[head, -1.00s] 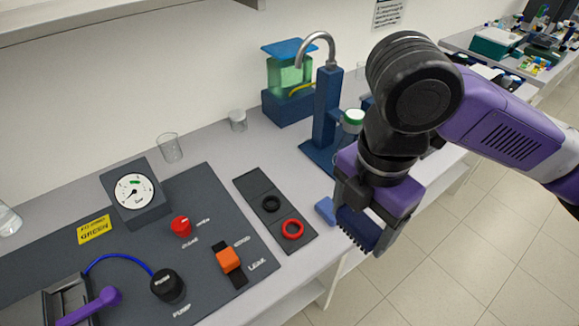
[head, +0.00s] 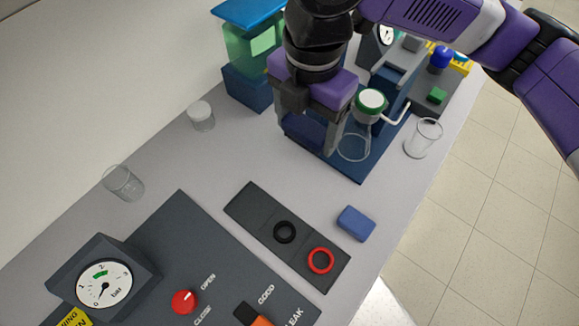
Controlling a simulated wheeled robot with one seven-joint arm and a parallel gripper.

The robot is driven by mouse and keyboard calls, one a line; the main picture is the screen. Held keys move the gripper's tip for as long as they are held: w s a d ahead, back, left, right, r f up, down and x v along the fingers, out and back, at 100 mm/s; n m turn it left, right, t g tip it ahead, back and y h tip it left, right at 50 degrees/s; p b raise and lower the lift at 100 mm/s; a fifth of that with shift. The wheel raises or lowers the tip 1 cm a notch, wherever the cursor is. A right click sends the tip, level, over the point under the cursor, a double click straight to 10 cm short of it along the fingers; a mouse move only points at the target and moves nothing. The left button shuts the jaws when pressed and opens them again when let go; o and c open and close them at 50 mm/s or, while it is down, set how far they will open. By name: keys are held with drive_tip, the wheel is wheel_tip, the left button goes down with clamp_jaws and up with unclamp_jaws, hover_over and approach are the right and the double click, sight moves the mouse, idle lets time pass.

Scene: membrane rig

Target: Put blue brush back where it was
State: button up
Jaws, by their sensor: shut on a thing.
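My gripper (head: 312,143) hangs in front of the dark blue stand, just left of the glass flask with the green-rimmed white cap (head: 371,101). It is shut on a dark blue piece, which I take for the blue brush (head: 305,131); the fingers and palm hide much of it. The overlap with the stand makes its outline hard to separate, and I cannot tell whether it touches the stand. A smaller plain blue block (head: 356,223) lies on the bench, right of the dark ring tray, apart from my gripper.
The tray (head: 247,204) holds a black ring (head: 285,232) and a red ring (head: 321,260). A beaker (head: 423,138) stands right of the flask, near the bench edge. Two more glass vessels stand at left. The bench between tray and stand is clear.

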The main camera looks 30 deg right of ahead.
sight(301, 187)
wheel_tip(301, 187, down, 20)
drive_tip(key=shift+r+p, duration=0.1)
drive_tip(key=shift+p, duration=0.55)
drive_tip(key=o, duration=1.3)
wheel_tip(301, 187, up, 12)
drive_tip(key=shift+r+b, duration=0.1)
drive_tip(key=shift+b, duration=0.35)
drive_tip(key=shift+a, duration=0.1)
